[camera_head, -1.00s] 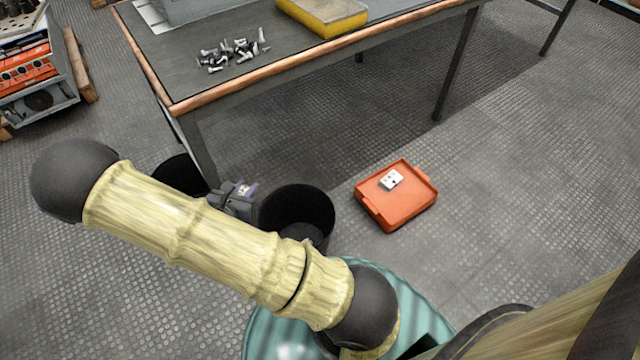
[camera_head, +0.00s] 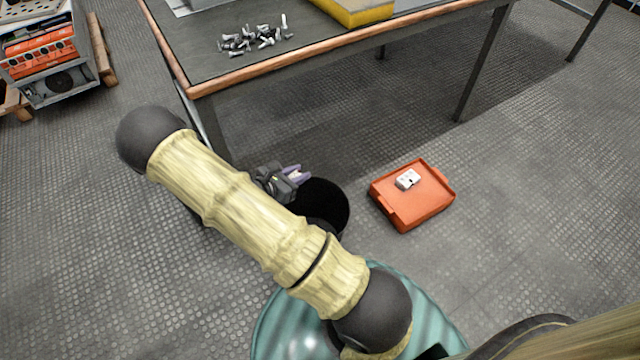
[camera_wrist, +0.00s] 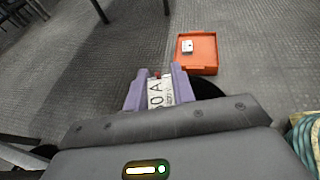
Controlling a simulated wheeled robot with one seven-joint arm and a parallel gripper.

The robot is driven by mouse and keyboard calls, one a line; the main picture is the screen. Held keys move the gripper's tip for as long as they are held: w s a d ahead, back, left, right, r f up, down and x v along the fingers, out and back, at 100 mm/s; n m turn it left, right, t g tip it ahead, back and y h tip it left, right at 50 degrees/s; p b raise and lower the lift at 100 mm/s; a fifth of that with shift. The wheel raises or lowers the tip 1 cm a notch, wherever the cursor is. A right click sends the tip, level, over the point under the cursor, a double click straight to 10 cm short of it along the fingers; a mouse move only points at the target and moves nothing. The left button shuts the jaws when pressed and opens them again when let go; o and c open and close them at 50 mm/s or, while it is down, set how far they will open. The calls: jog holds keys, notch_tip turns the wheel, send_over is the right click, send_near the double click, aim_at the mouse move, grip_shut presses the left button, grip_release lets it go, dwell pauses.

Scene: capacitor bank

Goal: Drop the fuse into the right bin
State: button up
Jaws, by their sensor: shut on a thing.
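My gripper (camera_head: 298,172) has purple fingers and is shut on the fuse. The fuse (camera_wrist: 158,92) is a white block with dark printing, partly legible as "0A", held between the fingers in the wrist view. The right bin (camera_head: 336,207) is a round black bin on the floor, partly covered by my arm in the head view. My gripper is at its upper left edge in that view, seemingly above rim height. In the wrist view, a dark part of the bin (camera_wrist: 207,88) shows just right of the fingers. The left bin is almost wholly hidden behind my arm.
An orange tray (camera_head: 390,208) with a small white block (camera_head: 408,179) lies on the floor right of the bin. A workbench (camera_head: 300,68) with loose bolts (camera_head: 252,39) and a yellow-sided block (camera_head: 362,14) stands behind. Floor right of the tray is clear.

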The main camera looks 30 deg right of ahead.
jog(key=s+d+f+m+g+b, duration=0.1)
jog(key=d+f+m+g, duration=0.2)
jog(key=d+f, duration=0.3)
jog(key=shift+d+m+g, duration=0.2)
jog(key=shift+m+g, duration=0.2)
jog(key=shift+g, duration=0.3)
jog(key=shift+f+b, duration=0.1)
jog(key=shift+b, duration=0.2)
notch_tip(320, 180, down, 6)
jog(key=b, duration=0.5)
jog(key=o, duration=1.1)
